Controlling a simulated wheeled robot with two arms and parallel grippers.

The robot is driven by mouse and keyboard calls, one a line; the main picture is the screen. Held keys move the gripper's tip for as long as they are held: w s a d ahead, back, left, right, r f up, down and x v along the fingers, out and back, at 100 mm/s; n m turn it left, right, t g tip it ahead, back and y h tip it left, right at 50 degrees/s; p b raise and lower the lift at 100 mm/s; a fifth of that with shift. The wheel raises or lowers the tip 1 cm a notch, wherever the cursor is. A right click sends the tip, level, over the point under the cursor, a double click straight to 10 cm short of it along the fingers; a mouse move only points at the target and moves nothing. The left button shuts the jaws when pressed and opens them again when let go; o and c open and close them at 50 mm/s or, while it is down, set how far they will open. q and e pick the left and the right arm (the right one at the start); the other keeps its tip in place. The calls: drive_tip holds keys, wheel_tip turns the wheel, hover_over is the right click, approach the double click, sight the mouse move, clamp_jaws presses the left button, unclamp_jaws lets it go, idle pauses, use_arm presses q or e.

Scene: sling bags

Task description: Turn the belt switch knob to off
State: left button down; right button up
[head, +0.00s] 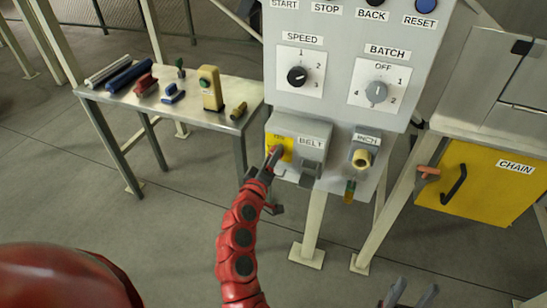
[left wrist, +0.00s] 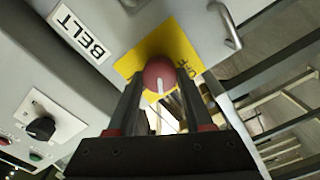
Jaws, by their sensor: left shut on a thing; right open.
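The belt switch knob is a round red knob with a white pointer line, on a yellow plate (head: 286,142) on the front of the grey BELT box (head: 293,126). In the left wrist view the knob (left wrist: 159,72) sits between the two dark fingers of my left gripper (left wrist: 160,84), which is shut on it. The white line points down in that view; part of an OFF mark shows on the plate near the right finger. In the head view my left gripper (head: 273,157) covers most of the knob. My right gripper (head: 412,291) is open and empty at the bottom edge.
A control panel (head: 340,60) with SPEED and BATCH dials (head: 376,92) stands above the box. A tool table (head: 190,117) stands left; a yellow CHAIN door (head: 480,195) is right.

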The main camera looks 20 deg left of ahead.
use_arm(q)
drive_tip(key=n, duration=0.6)
drive_tip(key=shift+f, duration=0.2)
drive_tip(key=shift+n, duration=0.3)
drive_tip(key=shift+c, duration=1.5)
unclamp_jaws()
drive_tip(key=shift+s, duration=0.15)
drive_tip(key=s+p, duration=0.4)
drive_tip(key=s, duration=1.3)
drive_tip(key=shift+a, duration=0.35)
